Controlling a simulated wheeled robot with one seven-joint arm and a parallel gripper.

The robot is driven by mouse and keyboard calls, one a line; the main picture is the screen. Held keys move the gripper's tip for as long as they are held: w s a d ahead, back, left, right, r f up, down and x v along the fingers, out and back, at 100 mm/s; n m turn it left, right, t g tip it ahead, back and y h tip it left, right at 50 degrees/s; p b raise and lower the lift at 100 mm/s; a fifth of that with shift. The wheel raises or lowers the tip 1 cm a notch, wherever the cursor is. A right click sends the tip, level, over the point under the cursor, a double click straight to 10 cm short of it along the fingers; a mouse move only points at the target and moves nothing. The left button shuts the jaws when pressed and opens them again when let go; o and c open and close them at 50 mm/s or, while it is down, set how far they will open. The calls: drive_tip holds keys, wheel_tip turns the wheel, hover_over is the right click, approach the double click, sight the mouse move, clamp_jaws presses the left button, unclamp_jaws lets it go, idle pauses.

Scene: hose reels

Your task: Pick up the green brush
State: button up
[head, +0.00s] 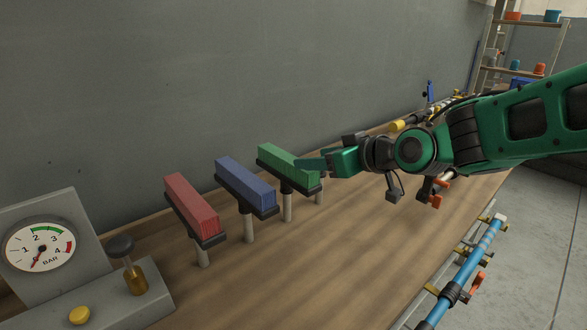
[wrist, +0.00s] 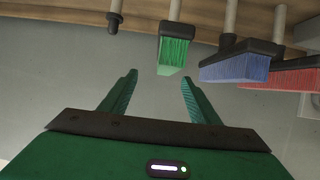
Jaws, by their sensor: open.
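The green brush (head: 286,161) has green bristles facing up and a dark base on a metal post above the bench. My gripper (head: 308,164) is at its right end in the head view, with a fingertip overlapping that end. In the wrist view the green brush (wrist: 174,53) lies ahead of the fingertips, slightly right of the middle between them. My gripper (wrist: 160,77) is open there, with nothing between its fingers. I cannot tell whether a finger touches the brush.
A blue brush (head: 244,181) and a red brush (head: 190,204) stand on posts to the left. A dark-topped post (wrist: 114,19) shows left of the green brush in the wrist view. A pressure gauge (head: 40,246) is at the left. The bench front (head: 330,275) is clear.

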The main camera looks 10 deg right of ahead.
sight(286, 160)
drive_tip(key=shift+w+a+f, duration=0.1)
drive_tip(key=shift+a+f, duration=0.2)
drive_tip(key=shift+a, duration=0.2)
drive_tip(key=shift+y, duration=0.3)
drive_tip(key=x, duration=1)
drive_tip(key=shift+w+a, duration=0.1)
drive_tip(key=shift+a, duration=0.2)
drive_tip(key=c, duration=1.3)
